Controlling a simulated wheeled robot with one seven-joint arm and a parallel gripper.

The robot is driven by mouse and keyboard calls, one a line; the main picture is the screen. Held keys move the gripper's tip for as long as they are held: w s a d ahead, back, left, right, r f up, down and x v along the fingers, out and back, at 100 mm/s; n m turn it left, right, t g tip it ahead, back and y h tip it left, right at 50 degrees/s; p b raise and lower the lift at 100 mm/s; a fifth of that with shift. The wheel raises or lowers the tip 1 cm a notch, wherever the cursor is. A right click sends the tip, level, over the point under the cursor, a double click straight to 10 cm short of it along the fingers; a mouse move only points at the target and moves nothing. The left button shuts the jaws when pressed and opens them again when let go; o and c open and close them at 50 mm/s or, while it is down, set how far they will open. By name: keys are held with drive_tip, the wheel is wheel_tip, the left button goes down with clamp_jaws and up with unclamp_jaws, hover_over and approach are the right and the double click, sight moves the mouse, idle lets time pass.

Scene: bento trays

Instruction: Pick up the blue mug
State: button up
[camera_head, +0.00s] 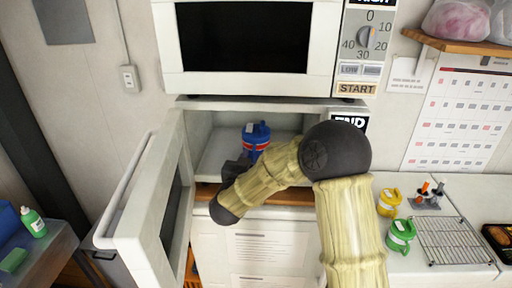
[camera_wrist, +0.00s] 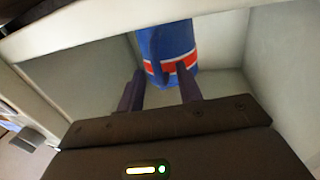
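The blue mug (camera_head: 256,138) with a red and white band stands inside the open lower microwave, near its middle. In the wrist view the mug (camera_wrist: 170,50) is just beyond my fingertips, with its handle facing me. My gripper (camera_wrist: 160,88) is open, with one dark finger to the left of the mug's lower part and the other at its right front. I cannot tell whether the fingers touch it. In the head view my gripper (camera_head: 240,165) reaches into the opening and hides part of the mug's lower left.
The microwave door (camera_head: 150,205) hangs open on the left. The upper microwave (camera_head: 250,45) is shut above. A yellow mug (camera_head: 388,203), a green mug (camera_head: 400,236) and a wire rack (camera_head: 453,241) are on the right counter. The cavity's top edge (camera_wrist: 100,22) is close over my gripper.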

clamp_jaws()
drive_tip(key=shift+r, duration=0.1)
drive_tip(key=shift+r+b, duration=0.1)
drive_tip(key=shift+b, duration=0.2)
drive_tip(key=shift+s+r, duration=0.1)
wheel_tip(320, 180, up, 6)
drive_tip(key=b, duration=0.2)
drive_tip(key=shift+s+r+b, duration=0.1)
drive_tip(key=shift+r+b, duration=0.05)
drive_tip(key=shift+b, duration=0.15)
drive_tip(key=s+b, duration=0.5)
drive_tip(key=s, duration=1.4)
drive_tip(key=shift+s+a+r+b, duration=0.15)
drive_tip(key=shift+s+a+b, duration=0.15)
drive_tip(key=shift+a+b, duration=0.1)
